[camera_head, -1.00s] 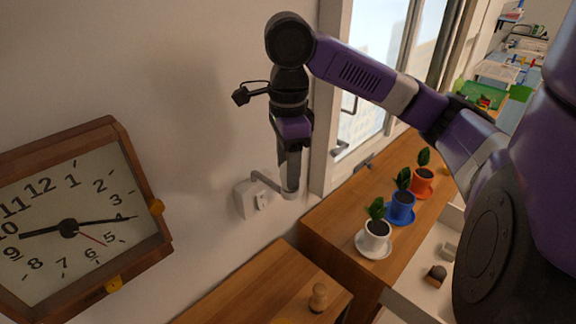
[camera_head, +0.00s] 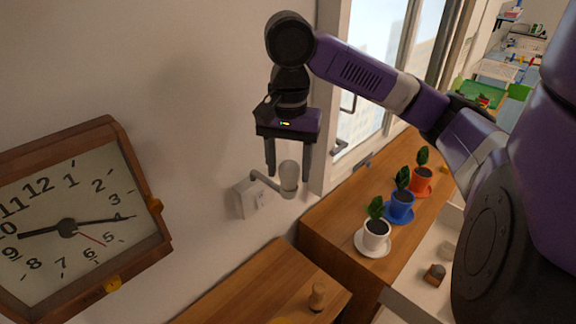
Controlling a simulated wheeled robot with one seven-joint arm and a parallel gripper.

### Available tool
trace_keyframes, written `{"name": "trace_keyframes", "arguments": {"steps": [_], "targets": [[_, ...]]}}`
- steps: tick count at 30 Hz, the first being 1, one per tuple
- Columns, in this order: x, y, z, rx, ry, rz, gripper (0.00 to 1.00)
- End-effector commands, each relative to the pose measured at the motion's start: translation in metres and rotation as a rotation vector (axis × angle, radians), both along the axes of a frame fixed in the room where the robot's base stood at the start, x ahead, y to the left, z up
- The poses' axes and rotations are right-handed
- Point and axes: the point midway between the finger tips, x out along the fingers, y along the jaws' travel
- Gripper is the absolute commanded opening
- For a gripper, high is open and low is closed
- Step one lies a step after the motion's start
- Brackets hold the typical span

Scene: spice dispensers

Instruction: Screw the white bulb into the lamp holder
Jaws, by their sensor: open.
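The white bulb (camera_head: 289,173) stands upright in the lamp holder (camera_head: 288,192), at the end of a short curved arm fixed to the wall. Its lower end meets the holder; how far it is screwed in cannot be told. My gripper (camera_head: 289,174) points down with its two dark fingers apart, one on each side of the bulb in the picture. The fingers are open, with a visible gap between each finger and the bulb.
A white wall plate (camera_head: 248,199) carries the lamp arm. A wooden clock (camera_head: 75,215) hangs at the left. A wooden shelf with white (camera_head: 376,234), blue (camera_head: 400,206) and orange (camera_head: 421,181) plant pots stands right, below the window. A small wooden peg (camera_head: 318,297) stands on the nearer wooden top.

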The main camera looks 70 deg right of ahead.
Motion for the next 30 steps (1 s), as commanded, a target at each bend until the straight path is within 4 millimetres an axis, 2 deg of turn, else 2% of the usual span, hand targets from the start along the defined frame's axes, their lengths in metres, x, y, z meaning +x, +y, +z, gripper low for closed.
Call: {"name": "trace_keyframes", "arguments": {"steps": [9, 20, 30], "targets": [[-0.002, -0.0003, 0.0, -0.001, 0.0, 0.389, 0.53], [-0.0029, -0.0007, 0.0, 0.0, 0.0, 0.617, 0.53], [-0.0039, -0.0024, 0.0, 0.0, 0.0, 1.041, 0.53]]}}
